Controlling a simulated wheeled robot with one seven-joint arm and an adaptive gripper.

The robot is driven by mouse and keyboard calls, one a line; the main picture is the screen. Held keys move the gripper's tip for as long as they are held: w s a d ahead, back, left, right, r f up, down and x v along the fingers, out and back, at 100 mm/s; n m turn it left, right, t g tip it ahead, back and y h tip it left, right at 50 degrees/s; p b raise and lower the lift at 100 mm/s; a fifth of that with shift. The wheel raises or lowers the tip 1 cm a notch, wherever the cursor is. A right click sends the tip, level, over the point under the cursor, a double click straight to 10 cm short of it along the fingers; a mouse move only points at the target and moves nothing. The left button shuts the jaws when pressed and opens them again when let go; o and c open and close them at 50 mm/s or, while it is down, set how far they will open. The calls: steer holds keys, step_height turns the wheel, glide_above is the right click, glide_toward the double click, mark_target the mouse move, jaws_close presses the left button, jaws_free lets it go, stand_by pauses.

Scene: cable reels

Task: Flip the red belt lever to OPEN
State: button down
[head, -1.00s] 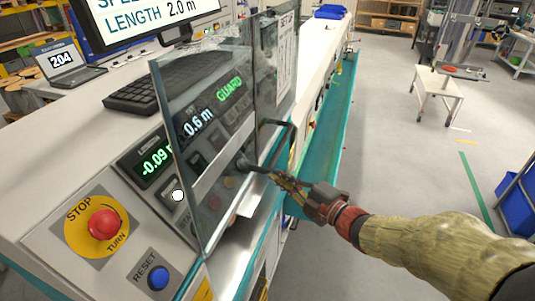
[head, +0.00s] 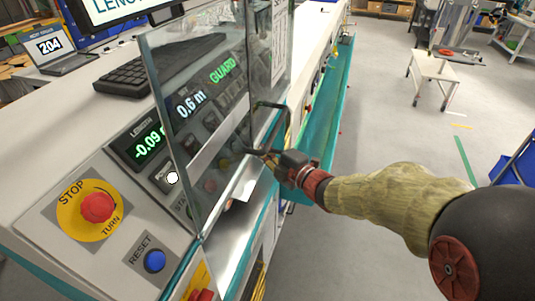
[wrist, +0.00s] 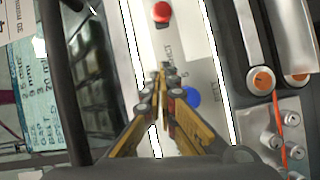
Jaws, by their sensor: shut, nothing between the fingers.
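In the wrist view a red knob (wrist: 160,11) sits on a pale panel with lettering, beyond my fingertips; I cannot tell for sure whether it is the belt lever. No OPEN marking is readable. My gripper (wrist: 161,72) is shut and empty, its yellow-sided fingers together over this pale panel. In the head view my gripper (head: 268,157) is beside the black handle (head: 272,106) of the clear guard (head: 205,130), near its lower end; I cannot tell whether they touch. Another red part (head: 202,295) on yellow is cut off at the bottom edge.
The console carries a red STOP button (head: 97,207), a blue RESET button (head: 155,261) and a lit length display (head: 148,145). A blue round part (wrist: 190,97) lies close to my fingers in the wrist view. Open floor (head: 385,120) lies to the right.

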steer(key=shift+w+d+f, duration=0.15)
steer(key=shift+w, duration=0.65)
steer(key=shift+w+d+f, duration=0.1)
steer(key=shift+w+d, duration=0.1)
steer(key=shift+w, duration=0.55)
steer(key=shift+w+d+f, duration=0.15)
steer(key=shift+w, duration=0.65)
steer(key=shift+d, duration=0.1)
steer(key=shift+w+d+n+g+y, duration=0.15)
steer(key=shift+d+n+g+y, duration=0.05)
steer(key=shift+n+g+y, duration=0.25)
steer(key=shift+w+d+n+g+y, duration=0.1)
steer(key=shift+d+n+g+y, duration=0.25)
steer(key=shift+g+y, duration=0.1)
